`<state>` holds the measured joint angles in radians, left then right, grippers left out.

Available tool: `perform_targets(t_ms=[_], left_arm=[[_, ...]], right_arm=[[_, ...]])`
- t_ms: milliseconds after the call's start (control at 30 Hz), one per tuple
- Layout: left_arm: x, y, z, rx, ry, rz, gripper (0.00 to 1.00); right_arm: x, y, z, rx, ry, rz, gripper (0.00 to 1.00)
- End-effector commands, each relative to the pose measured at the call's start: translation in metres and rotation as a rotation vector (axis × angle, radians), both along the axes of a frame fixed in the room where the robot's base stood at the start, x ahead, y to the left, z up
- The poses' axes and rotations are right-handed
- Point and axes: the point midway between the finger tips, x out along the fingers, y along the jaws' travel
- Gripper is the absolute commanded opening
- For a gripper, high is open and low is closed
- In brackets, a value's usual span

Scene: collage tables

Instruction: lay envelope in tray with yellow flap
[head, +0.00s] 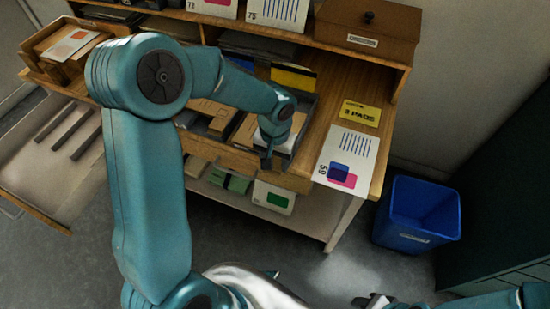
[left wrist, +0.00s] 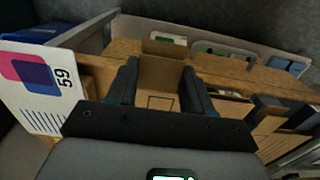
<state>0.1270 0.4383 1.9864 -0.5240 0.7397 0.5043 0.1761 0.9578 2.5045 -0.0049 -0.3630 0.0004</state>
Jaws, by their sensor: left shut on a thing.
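My left gripper (head: 268,158) is low over the desk's front edge. In the left wrist view its two fingers (left wrist: 158,90) are shut on a brown envelope (left wrist: 160,73), which shows between and beyond them. In the head view the arm hides most of the held envelope. A grey tray with a yellow flap (head: 293,78) stands just behind the gripper, partly covered by my arm. Other brown envelopes (head: 212,112) lie in a grey compartment to its left. My right gripper (head: 375,301) seems to show at the bottom edge, too cut off to read.
A yellow pad sign (head: 360,113) and a card marked 59 (head: 345,160) lie on the desk's right end. A brown box (head: 368,30) sits on the shelf above. A blue bin (head: 417,213) stands on the floor at right. An open drawer (head: 60,160) juts out left.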

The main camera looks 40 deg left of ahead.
Motion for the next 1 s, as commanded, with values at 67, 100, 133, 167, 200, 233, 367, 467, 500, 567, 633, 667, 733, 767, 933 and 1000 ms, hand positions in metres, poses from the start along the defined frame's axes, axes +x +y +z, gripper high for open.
perform_targets(t_ms=[67,100,133,167,200,233,367,467,500,567,633,667,733,767,933,1000], left_arm=[[0.001,0.000,0.001,0.000,0.000,0.000,0.22],[0.001,0.000,0.001,0.000,0.000,0.000,0.22],[0.001,0.000,0.001,0.000,0.000,0.000,0.22],[0.001,0.000,0.001,0.000,0.000,0.000,0.22],[0.002,0.000,0.001,0.000,0.000,0.000,0.58],[0.002,0.000,0.001,0.000,0.000,0.000,0.67],[0.001,0.000,0.001,0.000,0.000,0.000,0.81],[0.001,0.000,0.001,0.000,0.000,0.000,0.81],[0.001,0.000,0.001,0.000,0.000,0.000,0.81],[0.001,0.000,0.001,0.000,0.000,0.000,0.81],[0.002,0.000,0.005,0.000,-0.002,0.000,0.81],[0.002,0.000,0.009,0.000,-0.003,0.000,0.81],[0.002,0.000,0.019,0.001,-0.005,0.000,0.81],[0.002,0.000,0.025,0.001,-0.006,0.001,0.81],[0.002,0.001,0.070,0.000,-0.009,0.001,0.81],[0.001,0.000,0.090,0.000,-0.008,0.000,0.81]], right_arm=[[0.000,0.000,0.001,0.000,0.000,0.000,0.43],[0.000,0.000,0.001,0.000,0.000,0.000,0.43],[0.000,0.000,0.001,0.000,0.000,0.000,0.43],[0.000,0.000,0.001,0.000,0.000,0.000,0.43],[0.000,0.000,0.001,0.000,0.000,0.000,0.43],[0.000,0.000,0.001,0.000,0.000,0.000,0.43],[0.000,0.000,0.001,0.000,0.000,0.000,0.43],[0.000,0.000,0.001,0.000,0.000,0.000,0.43],[0.000,0.000,0.001,0.000,0.000,0.000,0.43],[0.000,0.000,0.001,0.000,0.000,0.000,0.43],[0.000,0.000,0.001,0.000,0.000,0.000,0.43],[0.000,0.000,0.002,0.000,0.000,0.000,0.43],[0.000,0.000,0.003,0.000,0.000,0.000,0.43],[0.000,0.000,0.003,0.000,0.000,0.000,0.43],[0.000,0.000,0.006,0.000,0.000,0.000,0.43],[0.000,0.000,0.008,0.000,0.000,0.000,0.43]])
